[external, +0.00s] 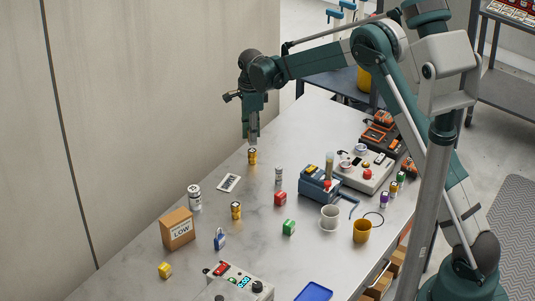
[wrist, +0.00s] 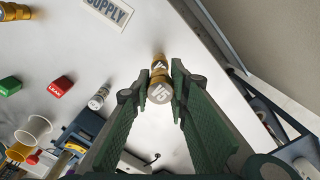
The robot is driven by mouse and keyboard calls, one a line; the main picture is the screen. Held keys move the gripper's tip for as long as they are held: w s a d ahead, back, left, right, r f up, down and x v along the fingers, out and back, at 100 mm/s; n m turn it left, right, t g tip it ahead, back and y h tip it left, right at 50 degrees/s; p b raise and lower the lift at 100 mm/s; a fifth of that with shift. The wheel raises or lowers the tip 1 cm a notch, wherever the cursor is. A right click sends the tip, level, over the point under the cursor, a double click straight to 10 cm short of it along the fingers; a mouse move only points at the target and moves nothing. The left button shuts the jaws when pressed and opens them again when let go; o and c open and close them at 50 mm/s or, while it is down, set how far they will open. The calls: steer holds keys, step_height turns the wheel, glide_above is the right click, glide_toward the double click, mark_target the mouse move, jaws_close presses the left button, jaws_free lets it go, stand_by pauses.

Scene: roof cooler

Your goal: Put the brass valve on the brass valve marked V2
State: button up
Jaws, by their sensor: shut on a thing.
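My gripper (external: 252,142) points down over the table and is shut on a brass valve (wrist: 160,92), which shows end-on between the green fingers in the wrist view. Another brass valve (external: 236,211) stands apart nearer the front, and also shows at the wrist view's upper left (wrist: 15,12). I cannot read V2.
A SUPPLY card (external: 228,183) lies beside the standing valve. A silver canister (external: 194,196), LOW box (external: 177,229), red block (external: 280,199), green block (external: 288,228) and small silver cylinder (external: 278,176) are spread around. A blue device (external: 320,184) stands to the right.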

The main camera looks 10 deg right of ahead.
steer(key=shift+f, duration=1.7)
steer(key=shift+f, duration=0.1)
steer(key=o, duration=0.9)
steer(key=shift+o, duration=0.2)
step_height(320, 180, up, 12)
steer(key=shift+r, duration=0.15)
